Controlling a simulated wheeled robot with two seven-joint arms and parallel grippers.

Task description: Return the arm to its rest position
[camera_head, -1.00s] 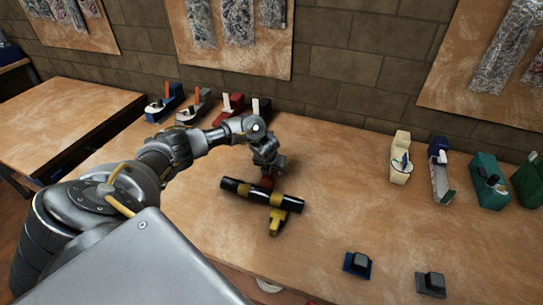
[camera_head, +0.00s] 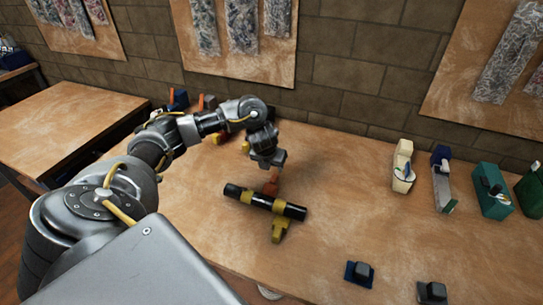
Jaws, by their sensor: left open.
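My left arm comes in from the left, and its gripper (camera_head: 270,160) is over the bench, behind and above a black tube with yellow bands (camera_head: 264,202). The gripper is open, and I see nothing held in it. The tube lies across the bench. A yellow piece (camera_head: 279,230) sticks out at its front and an orange-red piece (camera_head: 270,187) shows behind it, just below the gripper. Whether the gripper touches the orange-red piece is hard to tell. My right gripper is out of view.
Several coloured holders, such as a cream one (camera_head: 402,168) and a teal one (camera_head: 491,190), stand at the right. Two small dark blocks (camera_head: 359,273) (camera_head: 432,292) sit near the front edge. A brick wall (camera_head: 350,70) closes the back. The bench centre right of the tube is clear.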

